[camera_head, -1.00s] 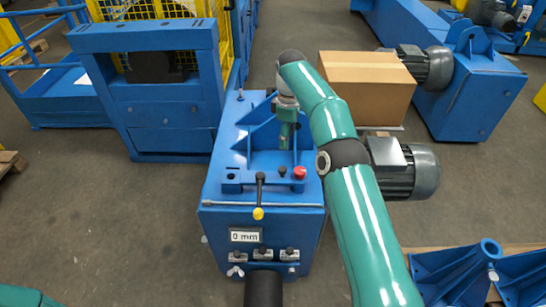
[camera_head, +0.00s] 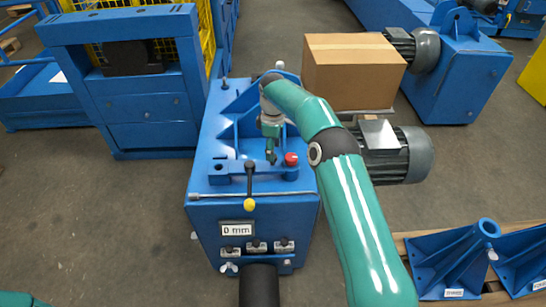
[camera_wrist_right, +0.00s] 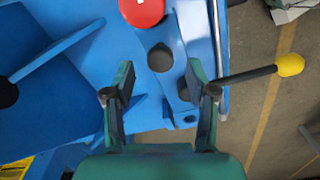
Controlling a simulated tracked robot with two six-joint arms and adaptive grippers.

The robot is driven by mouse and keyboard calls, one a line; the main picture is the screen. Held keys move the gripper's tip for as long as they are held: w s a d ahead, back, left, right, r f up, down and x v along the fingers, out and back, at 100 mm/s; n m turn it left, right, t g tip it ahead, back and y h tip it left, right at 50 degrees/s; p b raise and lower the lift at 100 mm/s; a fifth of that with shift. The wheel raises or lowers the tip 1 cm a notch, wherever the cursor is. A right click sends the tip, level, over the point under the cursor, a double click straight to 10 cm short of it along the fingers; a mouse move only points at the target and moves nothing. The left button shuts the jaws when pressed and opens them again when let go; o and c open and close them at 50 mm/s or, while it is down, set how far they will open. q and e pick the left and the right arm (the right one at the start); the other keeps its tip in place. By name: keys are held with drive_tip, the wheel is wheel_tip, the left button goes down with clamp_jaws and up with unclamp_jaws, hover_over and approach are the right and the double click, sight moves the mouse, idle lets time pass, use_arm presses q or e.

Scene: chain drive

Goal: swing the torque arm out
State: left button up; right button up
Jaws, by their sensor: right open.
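The blue machine (camera_head: 255,215) stands in the middle of the head view, with a flat blue bar (camera_head: 232,173) across its top that may be the torque arm. A red knob (camera_head: 291,158) sits at the bar's right end; it also shows in the right wrist view (camera_wrist_right: 142,11). A black lever with a yellow knob (camera_head: 250,204) stands at the front edge; the knob is at the right in the wrist view (camera_wrist_right: 290,65). My right gripper (camera_head: 271,160) points down over the bar, open and empty; its fingers (camera_wrist_right: 160,85) straddle part of the blue top. Contact is unclear. My left gripper is out of view.
A grey motor (camera_head: 395,153) juts from the machine's right side. A cardboard box (camera_head: 352,70) stands behind it. Blue brackets (camera_head: 455,258) lie on a pallet at lower right. A blue frame (camera_head: 150,100) stands at left.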

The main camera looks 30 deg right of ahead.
drive_tip(key=shift+f, duration=1.55)
clamp_jaws()
